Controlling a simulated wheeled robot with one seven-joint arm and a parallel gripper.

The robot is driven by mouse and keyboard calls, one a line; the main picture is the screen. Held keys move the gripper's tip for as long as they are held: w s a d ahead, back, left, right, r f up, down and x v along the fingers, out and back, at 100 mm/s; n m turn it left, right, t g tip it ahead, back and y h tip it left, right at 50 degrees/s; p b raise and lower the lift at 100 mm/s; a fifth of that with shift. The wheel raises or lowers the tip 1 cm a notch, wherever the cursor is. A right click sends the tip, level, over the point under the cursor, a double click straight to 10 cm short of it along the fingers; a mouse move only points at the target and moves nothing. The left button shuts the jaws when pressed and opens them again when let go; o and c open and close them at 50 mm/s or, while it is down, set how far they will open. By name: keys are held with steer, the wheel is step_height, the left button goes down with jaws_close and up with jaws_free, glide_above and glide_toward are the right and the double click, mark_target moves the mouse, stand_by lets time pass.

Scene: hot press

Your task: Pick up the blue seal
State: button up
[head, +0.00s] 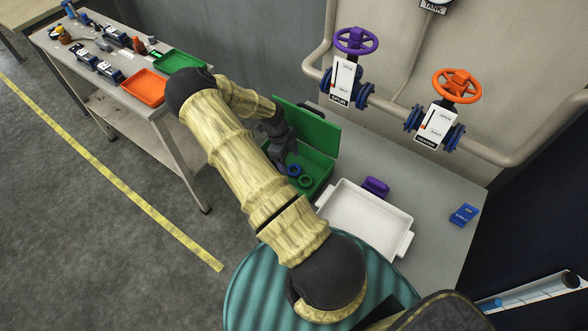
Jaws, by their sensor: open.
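The blue seal (294,170) is a small blue ring inside the green box (322,180), whose green lid stands open at the back. A dark green ring (306,181) lies just to its right in the box. My gripper (281,164) reaches down into the left part of the box, pointing downward, close beside the blue seal on its left. Its fingers are small and dark here; they are open. I cannot tell whether a finger touches the seal. My arm hides the box's left side.
A white tray (345,228) stands right of the box, with a purple object (376,187) behind it. A blue block (464,215) lies at the right. Purple (356,41) and orange (457,86) valve wheels rise behind. A side table (97,62) with orange and green trays is at left.

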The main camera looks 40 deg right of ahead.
mark_target(295, 172)
steer(key=shift+p+x, duration=0.55)
steer(key=shift+x, duration=1.25)
steer(key=shift+d, duration=0.1)
steer(key=c, duration=1.1)
